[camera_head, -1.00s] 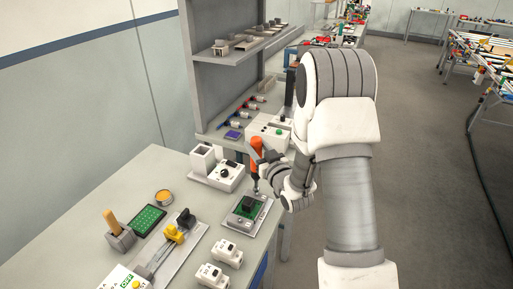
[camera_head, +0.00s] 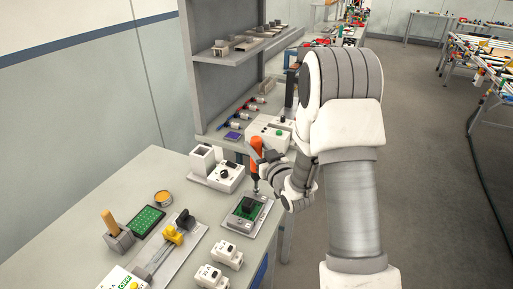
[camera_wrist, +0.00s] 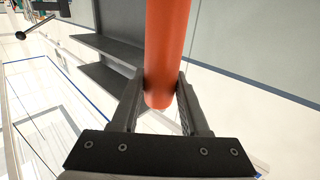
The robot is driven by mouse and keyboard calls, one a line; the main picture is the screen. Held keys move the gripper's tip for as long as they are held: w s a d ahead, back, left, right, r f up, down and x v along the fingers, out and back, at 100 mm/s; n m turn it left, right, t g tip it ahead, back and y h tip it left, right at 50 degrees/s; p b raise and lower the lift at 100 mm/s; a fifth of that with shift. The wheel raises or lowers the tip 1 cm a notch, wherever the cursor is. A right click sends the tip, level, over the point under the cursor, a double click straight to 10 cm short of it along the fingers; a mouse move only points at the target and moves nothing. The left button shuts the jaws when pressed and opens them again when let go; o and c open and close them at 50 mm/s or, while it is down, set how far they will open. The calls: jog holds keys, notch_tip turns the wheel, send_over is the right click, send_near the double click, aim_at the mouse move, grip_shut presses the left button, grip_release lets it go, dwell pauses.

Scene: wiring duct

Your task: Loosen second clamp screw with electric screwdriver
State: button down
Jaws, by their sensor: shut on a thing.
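My gripper (camera_head: 265,165) is shut on the orange electric screwdriver (camera_head: 256,152), which I hold upright with its dark tip pointing down. The screwdriver also fills the middle of the wrist view (camera_wrist: 167,50), between the two fingers. Below it on the bench is a grey fixture plate (camera_head: 232,217) with a green board and a black block (camera_head: 248,206) on it. The tip is over the plate's far edge; I cannot tell whether it touches a clamp screw. The clamp screws are too small to make out.
A white device with a black knob (camera_head: 223,172) stands behind the fixture. Two white modules (camera_head: 226,254) lie in front. A yellow and black clamp on a rail (camera_head: 172,235), a green board (camera_head: 147,221) and a wooden-handled tool (camera_head: 111,222) are to the left.

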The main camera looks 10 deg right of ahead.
aim_at(257, 139)
jog(key=shift+f+b, duration=0.65)
jog(key=shift+b, duration=0.25)
dwell(0.8)
jog(key=shift+r, duration=0.1)
jog(key=shift+r+p, duration=0.95)
jog(key=shift+r, duration=2)
